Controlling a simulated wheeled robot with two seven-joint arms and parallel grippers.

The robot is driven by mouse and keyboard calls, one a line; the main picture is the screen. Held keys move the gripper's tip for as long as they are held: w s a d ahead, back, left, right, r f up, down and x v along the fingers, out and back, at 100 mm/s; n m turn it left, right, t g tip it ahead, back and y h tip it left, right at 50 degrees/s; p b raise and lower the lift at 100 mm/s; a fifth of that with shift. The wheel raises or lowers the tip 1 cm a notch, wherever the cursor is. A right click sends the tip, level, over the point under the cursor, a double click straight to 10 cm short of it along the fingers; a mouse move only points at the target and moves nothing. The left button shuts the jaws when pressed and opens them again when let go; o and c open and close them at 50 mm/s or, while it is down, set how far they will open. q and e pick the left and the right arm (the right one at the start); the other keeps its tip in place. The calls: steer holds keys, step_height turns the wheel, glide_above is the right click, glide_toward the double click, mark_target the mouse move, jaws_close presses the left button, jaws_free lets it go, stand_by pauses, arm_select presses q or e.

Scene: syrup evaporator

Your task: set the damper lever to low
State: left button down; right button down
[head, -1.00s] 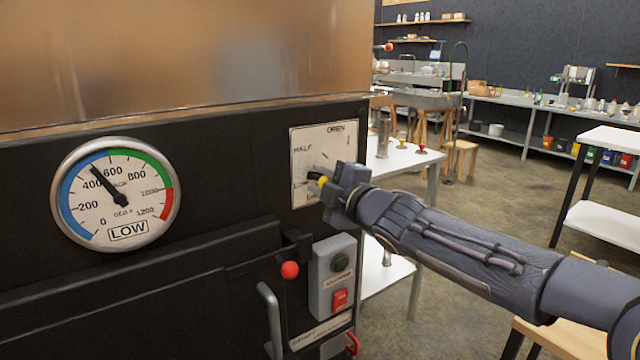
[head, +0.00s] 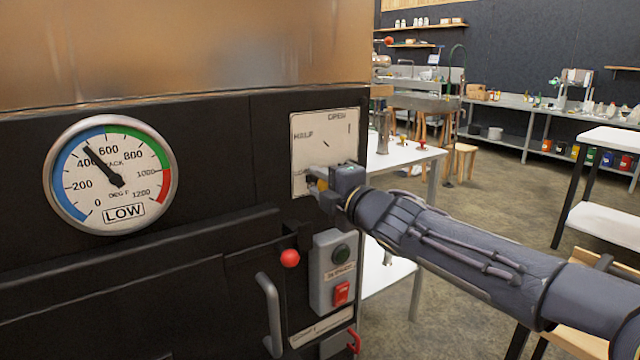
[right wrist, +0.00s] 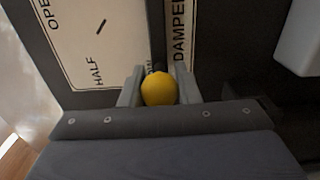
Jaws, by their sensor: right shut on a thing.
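The damper plate (head: 327,125) is a cream panel on the black front, marked OPEN at the top and HALF at the left. My right gripper (head: 319,182) is at the plate's lower part and covers the lower marking. In the right wrist view, the gripper (right wrist: 159,88) is shut on the yellow knob (right wrist: 159,89) of the damper lever, with a finger on each side. The lever's arm is mostly hidden. A DAMPER label (right wrist: 180,30) shows beside the plate there. My left gripper is not in view.
A round stack gauge (head: 113,174) marked LOW is at the left, its needle near 400. Below the plate are a grey switch box (head: 334,272), a red ball knob (head: 290,258) and a grey handle (head: 270,312). White tables (head: 405,155) stand to the right.

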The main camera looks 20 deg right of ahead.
steer(key=shift+d, duration=0.15)
steer(key=c, duration=1.1)
jaws_free()
steer(key=p+v, duration=0.2)
steer(key=v, duration=0.5)
steer(key=shift+s+d+r, duration=0.1)
steer(key=shift+s, duration=0.25)
